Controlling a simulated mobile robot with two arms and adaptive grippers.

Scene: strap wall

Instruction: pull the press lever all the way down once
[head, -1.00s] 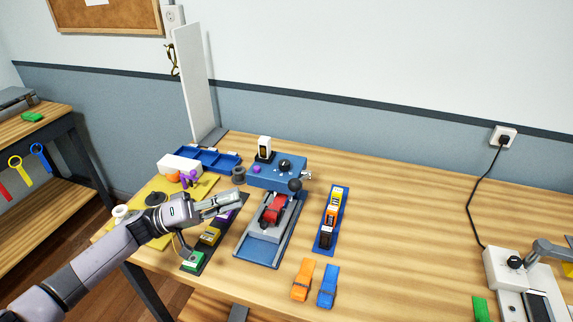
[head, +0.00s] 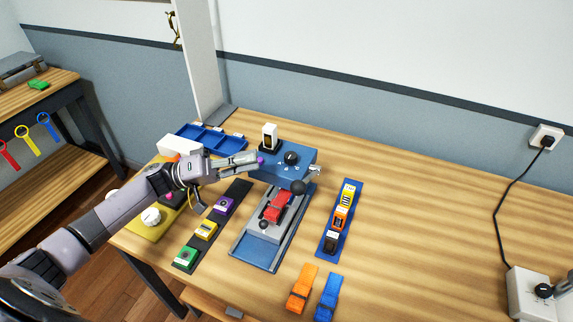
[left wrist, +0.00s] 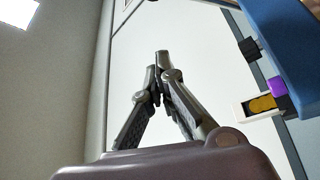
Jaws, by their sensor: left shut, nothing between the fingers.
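A red piece (head: 278,206) sits on the grey slide below. My left gripper (head: 257,160) is shut and empty at the press head's left side, close to a purple button (head: 261,161), left of the ball knob. In the left wrist view my fingertips (left wrist: 160,62) are together and the press (left wrist: 284,40) is at upper right. My right gripper is not in view.
A dark strip with green, yellow and purple blocks (head: 206,228) lies left of the press. A blue rack (head: 330,243) of small blocks stands right of it. Orange (head: 302,290) and blue (head: 327,297) pieces lie in front. The table's right middle is clear.

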